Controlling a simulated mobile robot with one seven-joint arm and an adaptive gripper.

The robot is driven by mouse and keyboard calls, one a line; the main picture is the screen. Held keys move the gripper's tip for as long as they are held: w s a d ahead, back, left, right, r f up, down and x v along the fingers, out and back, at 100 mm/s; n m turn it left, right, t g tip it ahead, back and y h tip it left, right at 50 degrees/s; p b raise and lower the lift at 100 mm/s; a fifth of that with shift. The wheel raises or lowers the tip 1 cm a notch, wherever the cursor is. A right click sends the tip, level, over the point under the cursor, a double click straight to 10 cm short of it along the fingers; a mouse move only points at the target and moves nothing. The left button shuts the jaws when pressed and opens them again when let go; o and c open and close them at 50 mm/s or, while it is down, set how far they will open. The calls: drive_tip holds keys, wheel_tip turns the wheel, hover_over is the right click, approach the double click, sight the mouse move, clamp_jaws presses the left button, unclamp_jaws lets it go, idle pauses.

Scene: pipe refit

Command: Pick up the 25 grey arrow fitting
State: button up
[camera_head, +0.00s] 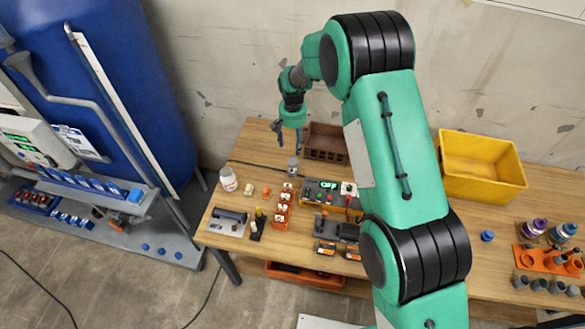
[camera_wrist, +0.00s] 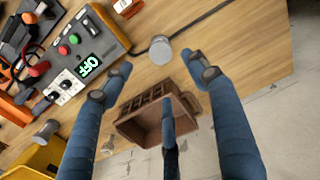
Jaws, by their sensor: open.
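A grey cylindrical fitting (camera_head: 292,162) stands on the wooden table just left of the brown crate. It also shows in the wrist view (camera_wrist: 160,48), upright beside a dark cable. No number or arrow on it is readable. My gripper (camera_head: 288,136) is open and empty above the table, near this fitting. In the wrist view my gripper's blue fingers (camera_wrist: 160,74) are spread apart, and the fitting appears beyond the gap between their tips, not touched. A second grey fitting (camera_wrist: 45,130) is at the left of the wrist view; its marking is also unreadable.
The brown crate (camera_head: 325,148) stands close to my gripper; its wall also shows in the wrist view (camera_wrist: 140,128). A control box (camera_wrist: 85,45) displays OFF. A yellow bin (camera_head: 480,185) is at the right. A white jar (camera_head: 228,180) and small orange parts are at the left.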

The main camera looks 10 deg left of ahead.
sight(292, 162)
drive_tip(key=shift+f, duration=4)
drive_tip(key=shift+f, duration=0.15)
drive_tip(key=shift+s+f, duration=0.1)
drive_tip(key=shift+f, duration=2.3)
drive_tip(key=c, duration=1.3)
drive_tip(key=shift+r, duration=0.1)
drive_tip(key=shift+r, duration=4.9)
